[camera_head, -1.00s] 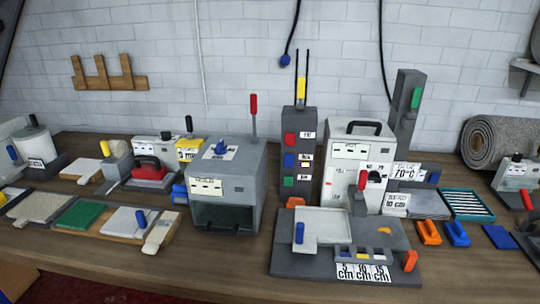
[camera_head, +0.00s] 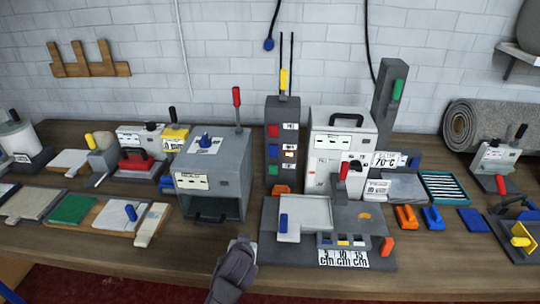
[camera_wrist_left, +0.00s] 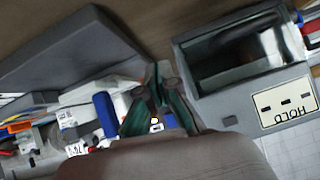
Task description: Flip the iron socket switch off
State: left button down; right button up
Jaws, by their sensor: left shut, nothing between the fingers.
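A red iron (camera_head: 137,160) stands at the left of the bench in the head view. Behind it is a white box (camera_head: 132,140) with a label and a dark knob. Beside that is a yellow-topped unit (camera_head: 176,132) with an upright black lever (camera_head: 172,115); I cannot tell which is the iron socket switch. My left gripper (camera_head: 241,244) is at the bench's front edge, below the grey press box (camera_head: 213,170) and well away from the iron. In the left wrist view its fingers (camera_wrist_left: 156,80) are shut and empty. My right gripper is not in view.
The grey box labelled HOLD (camera_wrist_left: 285,104) is close in the left wrist view. In the head view, a base with a white tray (camera_head: 303,232) stands right of my gripper. A green pad board (camera_head: 72,209) lies at left. The bench's front strip at left is bare.

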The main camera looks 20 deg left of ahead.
pick_arm(q)
jog(key=w+d+r+t, duration=0.2)
jog(key=w+r+t, duration=0.2)
jog(key=w+r, duration=0.8)
jog(key=w, duration=0.3)
jog(key=shift+r+n+t+p, duration=0.35)
jog(key=shift+r+n+t, duration=0.05)
